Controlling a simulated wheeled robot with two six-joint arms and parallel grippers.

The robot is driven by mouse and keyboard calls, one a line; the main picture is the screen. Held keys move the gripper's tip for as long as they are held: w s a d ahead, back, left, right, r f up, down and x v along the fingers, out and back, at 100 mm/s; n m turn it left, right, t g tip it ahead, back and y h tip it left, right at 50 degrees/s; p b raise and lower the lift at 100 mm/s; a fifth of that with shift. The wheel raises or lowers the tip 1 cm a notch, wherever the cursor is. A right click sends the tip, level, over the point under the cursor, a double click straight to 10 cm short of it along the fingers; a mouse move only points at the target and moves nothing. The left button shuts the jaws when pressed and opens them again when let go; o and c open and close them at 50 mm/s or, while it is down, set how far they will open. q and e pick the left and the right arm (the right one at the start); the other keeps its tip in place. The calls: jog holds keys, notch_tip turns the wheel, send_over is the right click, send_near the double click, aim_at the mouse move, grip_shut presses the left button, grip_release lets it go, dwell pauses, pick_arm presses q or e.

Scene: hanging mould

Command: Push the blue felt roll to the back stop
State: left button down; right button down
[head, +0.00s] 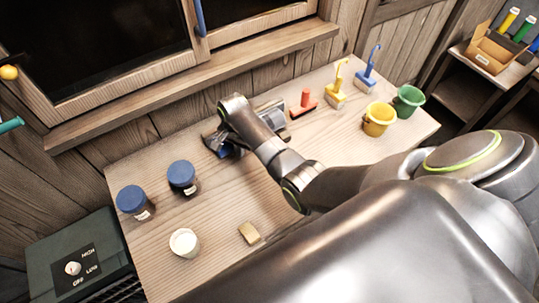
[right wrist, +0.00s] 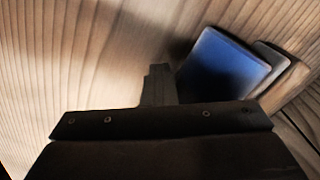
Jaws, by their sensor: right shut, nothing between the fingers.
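My right gripper (head: 217,142) is low over the table near the wall, shut and empty. Its closed fingers (right wrist: 158,82) show dark in the right wrist view. A blue piece (right wrist: 225,65), probably the felt roll, lies just right of the fingertips there. Whether they touch it I cannot tell. In the head view my wrist and gripper hide most of that spot; only a little dark blue shows. Beyond the blue piece are a grey edge and a wooden block (right wrist: 291,80); I cannot tell whether this is the back stop. My left gripper is not in view.
Two blue-lidded jars (head: 182,175) and a white cup (head: 184,242) stand at the table's left. A tan block (head: 249,233) lies in front. A red-handled tool (head: 304,103), yellow bucket (head: 378,119) and green bucket (head: 408,100) stand right of my gripper. The window wall borders the back.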

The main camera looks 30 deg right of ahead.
jog(key=shift+s+r, duration=0.25)
jog(key=shift+s, duration=0.75)
jog(key=shift+s+r, duration=0.25)
jog(key=shift+s, duration=0.75)
jog(key=s+r, duration=0.3)
jog(key=r, duration=0.4)
jog(key=shift+d, duration=0.15)
jog(key=shift+f, duration=0.1)
